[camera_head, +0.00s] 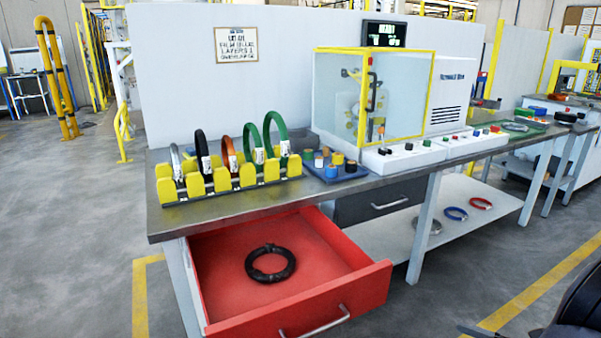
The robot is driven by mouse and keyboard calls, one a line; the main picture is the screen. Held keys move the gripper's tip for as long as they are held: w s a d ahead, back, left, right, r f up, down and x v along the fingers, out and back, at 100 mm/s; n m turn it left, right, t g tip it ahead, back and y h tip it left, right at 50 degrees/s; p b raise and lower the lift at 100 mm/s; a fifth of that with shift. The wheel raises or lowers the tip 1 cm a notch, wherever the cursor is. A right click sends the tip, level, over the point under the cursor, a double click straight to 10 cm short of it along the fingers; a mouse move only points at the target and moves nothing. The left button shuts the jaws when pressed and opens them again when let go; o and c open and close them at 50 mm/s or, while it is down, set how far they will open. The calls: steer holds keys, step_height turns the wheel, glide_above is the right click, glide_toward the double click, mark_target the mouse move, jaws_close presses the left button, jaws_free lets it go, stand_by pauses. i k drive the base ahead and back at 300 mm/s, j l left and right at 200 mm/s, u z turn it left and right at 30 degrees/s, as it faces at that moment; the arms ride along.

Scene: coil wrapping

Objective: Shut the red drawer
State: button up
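The red drawer (225,254) is pulled far out from under the left end of the workbench (240,206). Its front panel (372,292) faces the lower right and carries a silver bar handle (318,328). A black coil (270,264) lies flat inside on the drawer floor. The handle's lower end is close to the bottom edge of the picture. My gripper cannot be made out; only a dark shape, possibly part of my arm, shows in the bottom right corner, apart from the drawer.
A shut dark grey drawer (378,203) sits right of the red one. A yellow rack (230,182) with several coils and a blue tray (335,176) stand on the bench. Rings lie on the lower shelf (400,238). Floor right of the drawer front looks clear.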

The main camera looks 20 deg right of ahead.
mark_target(333, 283)
steer(key=i+l, duration=0.15)
steer(key=l, duration=0.15)
steer(key=i+l, duration=0.15)
steer(key=l, duration=0.2)
steer(key=i+l, duration=0.15)
steer(key=l, duration=0.15)
steer(key=i+l+u, duration=0.1)
steer(key=l, duration=0.25)
steer(key=i+l, duration=0.2)
steer(key=l, duration=0.1)
